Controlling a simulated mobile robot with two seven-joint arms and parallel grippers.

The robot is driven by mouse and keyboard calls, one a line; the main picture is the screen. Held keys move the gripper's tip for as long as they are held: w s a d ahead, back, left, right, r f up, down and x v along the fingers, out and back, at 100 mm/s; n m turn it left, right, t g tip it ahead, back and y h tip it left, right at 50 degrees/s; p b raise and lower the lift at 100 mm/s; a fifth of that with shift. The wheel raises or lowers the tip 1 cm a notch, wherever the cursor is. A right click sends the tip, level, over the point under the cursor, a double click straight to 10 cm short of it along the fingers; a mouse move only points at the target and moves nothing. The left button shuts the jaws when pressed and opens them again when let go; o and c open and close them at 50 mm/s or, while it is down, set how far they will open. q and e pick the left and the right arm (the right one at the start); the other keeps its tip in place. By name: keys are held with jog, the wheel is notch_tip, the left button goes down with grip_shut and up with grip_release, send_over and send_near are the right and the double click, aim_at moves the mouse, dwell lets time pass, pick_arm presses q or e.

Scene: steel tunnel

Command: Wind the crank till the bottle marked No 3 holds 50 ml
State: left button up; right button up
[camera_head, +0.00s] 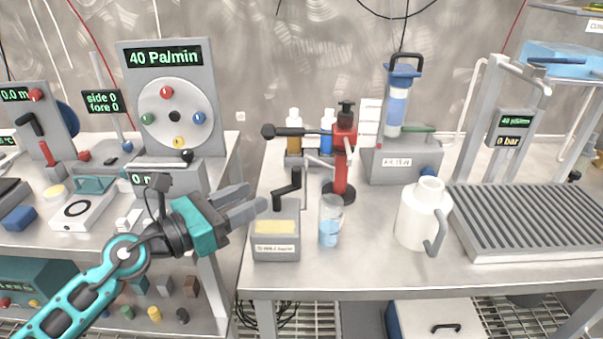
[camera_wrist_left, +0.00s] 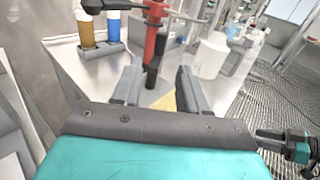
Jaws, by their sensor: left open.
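A black crank (camera_head: 289,187) stands on a grey box (camera_head: 276,245) with a pale yellow top and a small front label. My left gripper (camera_head: 254,197) is open, just left of the crank in the head view. In the left wrist view a black upright part, probably the crank handle (camera_wrist_left: 152,76), shows between the open fingers; I cannot tell whether they touch it. A clear vessel (camera_head: 330,222) with blue liquid stands right of the box. I can read no No 3 mark or ml level. A teal and black part, probably my right gripper (camera_wrist_left: 283,143), shows at right in the left wrist view.
A red stand (camera_head: 341,165) with a black side arm (camera_head: 292,131) rises behind the vessel. Brown (camera_head: 294,140) and blue (camera_head: 327,138) bottles stand behind. A white jug (camera_head: 421,215) and ribbed tray (camera_head: 535,217) are to the right. The front bench strip is clear.

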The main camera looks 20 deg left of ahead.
aim_at(294, 179)
pick_arm(q)
jog(key=p+x, duration=0.1)
jog(key=x, duration=0.9)
jog(key=shift+r, duration=0.1)
jog(key=shift+w+d, duration=0.4)
jog(key=shift+w, duration=0.15)
pick_arm(e)
jog(key=shift+s+d, duration=0.4)
pick_arm(q)
jog(key=shift+c, duration=0.2)
grip_shut()
jog(key=shift+f+m+g+h+b, duration=0.3)
jog(key=shift+m+h+b, duration=0.2)
jog(key=shift+b, duration=0.55)
jog(key=shift+s+h+b, duration=0.1)
jog(key=shift+h+b, duration=0.2)
jog(key=shift+b, duration=0.1)
jog(key=shift+d+r+m+g, duration=0.1)
jog(key=shift+m+g, duration=0.2)
jog(key=shift+s+r, duration=0.1)
jog(key=shift+r, duration=0.05)
pick_arm(e)
jog(key=shift+w+a+f, duration=0.3)
jog(key=shift+w+a, duration=0.35)
jog(key=shift+a, duration=0.25)
